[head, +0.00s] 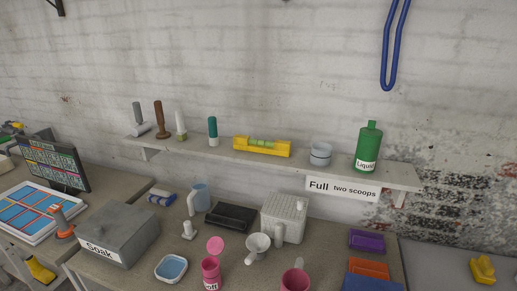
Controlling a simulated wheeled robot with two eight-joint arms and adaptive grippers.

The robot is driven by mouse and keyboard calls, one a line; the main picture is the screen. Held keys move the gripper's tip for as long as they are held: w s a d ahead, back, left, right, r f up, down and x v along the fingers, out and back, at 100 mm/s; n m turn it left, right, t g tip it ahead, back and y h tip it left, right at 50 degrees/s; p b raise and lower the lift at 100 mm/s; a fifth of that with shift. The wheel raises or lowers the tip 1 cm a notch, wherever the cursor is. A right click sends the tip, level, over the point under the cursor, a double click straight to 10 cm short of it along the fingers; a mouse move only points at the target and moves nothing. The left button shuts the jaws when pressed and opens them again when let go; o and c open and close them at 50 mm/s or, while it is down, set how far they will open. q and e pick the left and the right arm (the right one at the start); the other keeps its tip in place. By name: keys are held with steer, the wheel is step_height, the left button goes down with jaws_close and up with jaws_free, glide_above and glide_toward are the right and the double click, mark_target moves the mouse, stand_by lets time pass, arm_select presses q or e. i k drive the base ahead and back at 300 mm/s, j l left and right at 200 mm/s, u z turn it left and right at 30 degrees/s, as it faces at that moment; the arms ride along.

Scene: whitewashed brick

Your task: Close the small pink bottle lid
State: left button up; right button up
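The small pink bottle (211,273) stands upright on the table near the front middle, with a partly readable label on its front. A round pink lid (215,245) shows just above and behind the bottle mouth, raised off it, so the bottle is open. Whether a hinge joins the lid to the bottle is too small to tell. I cannot make out either of my grippers in the head view.
A pink cup (295,280) and a white mug (257,247) stand right of the bottle. A blue-white dish (171,268) and grey "Soak" box (118,232) are left. Behind are a black tray (231,216) and white container (285,217). A shelf (390,174) overhangs the back.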

mark_target(215, 246)
steer(key=j+z, duration=0.2)
steer(key=z, duration=0.2)
steer(key=j+z, duration=0.25)
steer(key=z, duration=0.15)
steer(key=j+z, duration=0.2)
steer(key=z, duration=0.2)
steer(key=k+j+z, duration=0.1)
steer(key=j, duration=0.3)
steer(key=k+j+z, duration=0.1)
steer(key=j, duration=0.3)
steer(key=k+j+z, duration=0.1)
steer(key=j, duration=0.25)
steer(key=k+j+z, duration=0.1)
steer(key=k+j, duration=0.15)
steer(key=j, duration=0.15)
steer(key=k+j+z, duration=0.1)
steer(key=j, duration=0.25)
steer(key=k+j+z, duration=0.1)
steer(key=k+j, duration=0.3)
steer(key=j, duration=0.15)
steer(key=k+j, duration=0.15)
steer(key=j, duration=0.15)
